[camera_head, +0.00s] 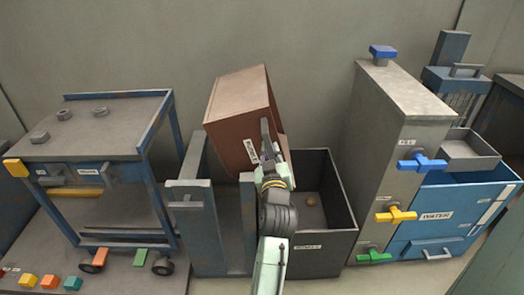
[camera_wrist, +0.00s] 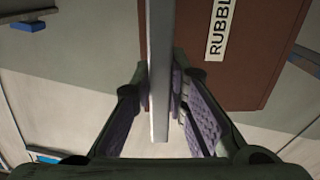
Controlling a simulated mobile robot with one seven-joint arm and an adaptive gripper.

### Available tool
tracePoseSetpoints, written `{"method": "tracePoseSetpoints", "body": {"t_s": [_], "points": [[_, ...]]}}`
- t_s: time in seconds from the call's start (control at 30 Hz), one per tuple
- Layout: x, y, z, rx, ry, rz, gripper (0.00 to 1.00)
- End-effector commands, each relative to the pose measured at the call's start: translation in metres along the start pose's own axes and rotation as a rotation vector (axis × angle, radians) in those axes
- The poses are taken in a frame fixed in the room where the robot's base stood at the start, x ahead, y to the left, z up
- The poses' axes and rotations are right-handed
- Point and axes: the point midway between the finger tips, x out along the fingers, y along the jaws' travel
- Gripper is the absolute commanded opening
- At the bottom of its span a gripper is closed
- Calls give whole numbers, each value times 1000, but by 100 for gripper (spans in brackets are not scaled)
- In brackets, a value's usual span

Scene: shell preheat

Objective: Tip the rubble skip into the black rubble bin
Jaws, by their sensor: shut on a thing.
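The brown rubble skip (camera_head: 232,112) is raised and tilted above the grey cradle posts, at the left edge of the black rubble bin. My gripper (camera_head: 268,160) is shut on the grey bar handle on the skip's side. In the wrist view the grey bar (camera_wrist: 160,70) passes between my fingers (camera_wrist: 165,105), with the skip's brown face (camera_wrist: 265,60) and its RUBBLE label beside it. The black rubble bin (camera_head: 335,240) stands open below and right of the skip. One small brown lump (camera_head: 310,201) lies in it. The skip's inside is hidden.
A grey stand with upright posts (camera_head: 197,225) is left of the bin. A blue-framed cart (camera_head: 105,130) stands further left, with coloured blocks on a low board before it. A tall grey cabinet (camera_head: 390,130) with coloured valve handles and a blue WATER tank (camera_head: 445,205) stand to the right.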

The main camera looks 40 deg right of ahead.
Motion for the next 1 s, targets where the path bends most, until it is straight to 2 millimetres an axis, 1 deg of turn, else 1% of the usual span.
{"method": "tracePoseSetpoints", "body": {"t_s": [0.03, 0.4, 0.7, 1.0], "points": [[0, 8, 3, 24, 4, 10, 0], [0, 30, 26, 204, 4, 9, 0], [0, 41, 43, 316, 4, 7, 0], [0, 46, 51, 372, 4, 6, 0]]}}
